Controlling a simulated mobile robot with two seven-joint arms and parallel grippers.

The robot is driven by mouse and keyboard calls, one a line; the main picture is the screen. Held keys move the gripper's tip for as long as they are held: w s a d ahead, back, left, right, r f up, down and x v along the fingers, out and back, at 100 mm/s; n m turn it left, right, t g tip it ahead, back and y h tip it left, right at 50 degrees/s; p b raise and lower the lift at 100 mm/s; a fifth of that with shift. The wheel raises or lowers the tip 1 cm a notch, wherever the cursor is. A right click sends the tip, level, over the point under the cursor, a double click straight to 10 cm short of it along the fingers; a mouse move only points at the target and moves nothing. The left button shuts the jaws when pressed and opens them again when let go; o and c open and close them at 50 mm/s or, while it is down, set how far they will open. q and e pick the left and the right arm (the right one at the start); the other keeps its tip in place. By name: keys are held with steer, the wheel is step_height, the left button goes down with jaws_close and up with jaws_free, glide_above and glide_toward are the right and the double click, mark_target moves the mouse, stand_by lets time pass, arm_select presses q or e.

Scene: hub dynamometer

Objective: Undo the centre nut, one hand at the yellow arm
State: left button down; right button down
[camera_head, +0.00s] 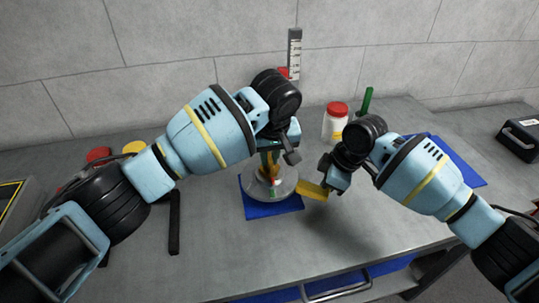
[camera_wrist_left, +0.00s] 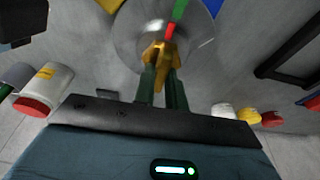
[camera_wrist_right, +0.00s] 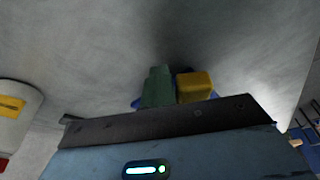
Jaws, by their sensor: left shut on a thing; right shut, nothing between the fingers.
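The hub (camera_head: 283,187) is a round grey metal disc on a blue mat (camera_head: 275,211). The yellow arm (camera_head: 312,190) sticks out from its right side. My left gripper (camera_head: 269,163) reaches down over the hub's middle. In the left wrist view its green fingers (camera_wrist_left: 164,82) are shut on the brass-yellow centre nut (camera_wrist_left: 158,54); a red and a green mark show on the disc beyond. My right gripper (camera_wrist_right: 157,86) is shut and empty, its fingers right beside the yellow arm's block (camera_wrist_right: 194,87). I cannot tell whether they touch it.
A white jar with a red lid (camera_head: 336,121) and a green upright post (camera_head: 367,101) stand behind my right gripper. A scale (camera_head: 294,54) rises at the back. A black bar (camera_head: 174,222) lies left of the hub. The front of the bench is clear.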

mark_target(324, 193)
arm_select(q)
steer(key=n+y, duration=0.1)
steer(key=n, duration=0.5)
steer(key=shift+d+g, duration=0.1)
steer(key=shift+g, duration=0.3)
steer(key=n+g+y, duration=0.1)
steer(key=n, duration=0.5)
arm_select(e)
steer(key=shift+s, duration=0.1)
steer(key=shift+s+a, duration=0.3)
steer(key=shift+s, duration=0.4)
steer(key=shift+s+a, duration=0.3)
steer(key=shift+s, duration=0.35)
steer(key=shift+s+a, duration=0.15)
steer(key=shift+s, duration=0.05)
steer(key=shift+s+a, duration=0.75)
steer(key=shift+s, duration=0.25)
